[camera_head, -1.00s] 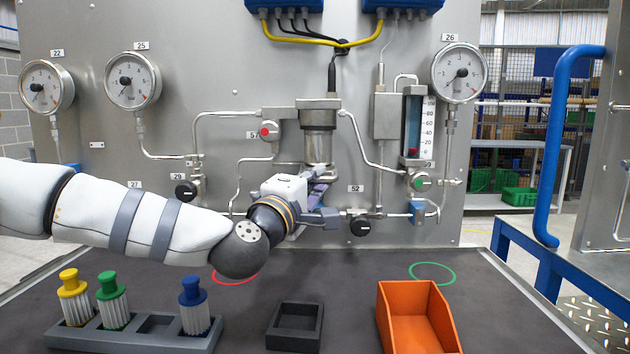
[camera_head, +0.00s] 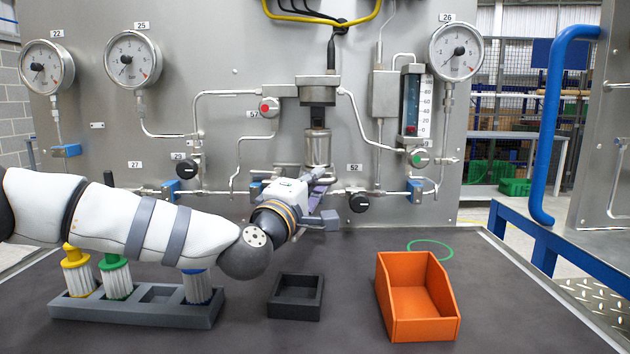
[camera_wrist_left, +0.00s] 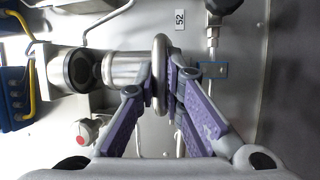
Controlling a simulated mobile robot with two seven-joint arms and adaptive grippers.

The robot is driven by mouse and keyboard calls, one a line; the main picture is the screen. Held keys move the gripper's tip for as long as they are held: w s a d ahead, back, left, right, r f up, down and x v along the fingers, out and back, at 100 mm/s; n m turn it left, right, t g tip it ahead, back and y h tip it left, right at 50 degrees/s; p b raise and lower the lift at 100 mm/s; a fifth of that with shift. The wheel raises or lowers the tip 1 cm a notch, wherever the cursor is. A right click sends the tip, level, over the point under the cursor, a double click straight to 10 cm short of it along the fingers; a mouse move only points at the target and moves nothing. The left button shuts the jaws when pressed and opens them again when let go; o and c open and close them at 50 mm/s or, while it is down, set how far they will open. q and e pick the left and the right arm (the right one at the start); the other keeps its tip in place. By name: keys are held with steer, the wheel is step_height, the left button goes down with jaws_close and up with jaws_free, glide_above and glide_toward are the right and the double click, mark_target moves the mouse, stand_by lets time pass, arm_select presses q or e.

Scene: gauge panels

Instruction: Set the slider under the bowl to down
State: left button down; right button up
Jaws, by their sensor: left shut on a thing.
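The bowl (camera_head: 317,147) is a bright metal cylinder under a grey housing (camera_head: 317,92) on the panel. A black gap shows between the two. In the left wrist view the bowl (camera_wrist_left: 125,68) lies on its side in the picture, with a thick metal ring (camera_wrist_left: 160,55) at its lower end; I take this ring for the slider. My left gripper (camera_head: 318,186) is just below the bowl. In the left wrist view its purple fingers (camera_wrist_left: 164,88) close on the ring from both sides. My arm and gripper hide the ring in the head view. My right gripper is out of view.
On the table are an orange bin (camera_head: 421,331), a small dark tray (camera_head: 272,307) and a rack (camera_head: 130,312) with coloured brushes.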

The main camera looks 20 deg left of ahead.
arm_select(q)
steer(key=c, duration=1.8)
jaws_free()
steer(key=shift+f, duration=0.4)
steer(key=shift+o, duration=0.6)
steer(key=shift+r, duration=0.1)
steer(key=s+a+f, duration=0.1)
steer(key=s+f, duration=0.1)
steer(key=s, duration=0.9)
steer(key=shift+s+a, duration=0.15)
steer(key=shift+s, duration=0.25)
